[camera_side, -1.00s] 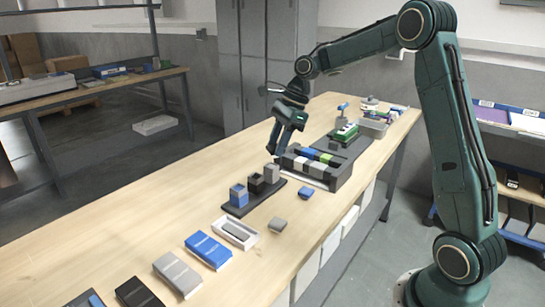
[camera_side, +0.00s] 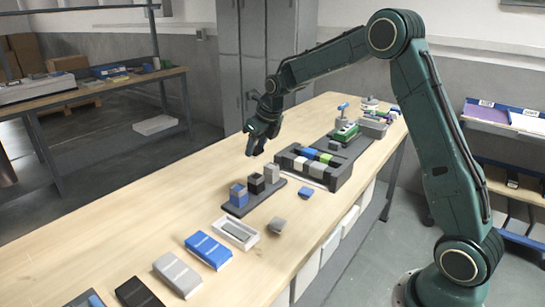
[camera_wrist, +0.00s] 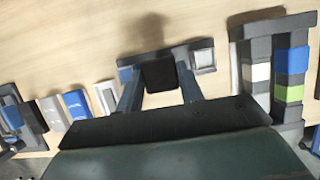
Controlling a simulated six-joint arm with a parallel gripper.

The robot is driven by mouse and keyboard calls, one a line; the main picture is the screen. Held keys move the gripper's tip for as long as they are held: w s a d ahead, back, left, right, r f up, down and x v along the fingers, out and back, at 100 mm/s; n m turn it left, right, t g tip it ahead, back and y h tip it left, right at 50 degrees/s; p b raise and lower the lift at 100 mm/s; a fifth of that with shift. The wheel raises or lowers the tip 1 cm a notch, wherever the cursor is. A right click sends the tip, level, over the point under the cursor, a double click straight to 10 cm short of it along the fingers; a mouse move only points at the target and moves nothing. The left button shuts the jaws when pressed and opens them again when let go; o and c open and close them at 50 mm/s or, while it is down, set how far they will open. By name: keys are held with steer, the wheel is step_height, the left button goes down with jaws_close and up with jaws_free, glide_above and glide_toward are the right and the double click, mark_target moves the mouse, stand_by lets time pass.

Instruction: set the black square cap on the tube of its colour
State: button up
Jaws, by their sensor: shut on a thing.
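My gripper (camera_side: 253,150) hangs above and behind the row of square tubes in the side view. In the wrist view its two fingers close on the black square cap (camera_wrist: 160,74). The cap cannot be made out in the side view. The blue tube (camera_side: 238,196), black tube (camera_side: 256,185) and grey tube (camera_side: 272,174) stand upright on a dark base (camera_side: 262,203). In the wrist view the blue tube (camera_wrist: 126,75) and grey tube (camera_wrist: 203,58) show on either side of the cap. The black tube is hidden there behind the cap.
A dark rack (camera_side: 338,178) of coloured blocks stands right of the tubes. A blue cap (camera_side: 305,193) and a grey cap (camera_side: 277,226) lie on the table in front. A white tray (camera_side: 252,242) and several boxes (camera_side: 208,250) lie nearer. The table behind the tubes is clear.

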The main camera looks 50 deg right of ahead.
steer(key=shift+f, duration=0.15)
steer(key=shift+f, duration=2.7)
steer(key=shift+f, duration=0.6)
stand_by(0.8)
steer(key=o, duration=1.5)
steer(key=shift+r, duration=0.1)
steer(key=shift+r, duration=3.65)
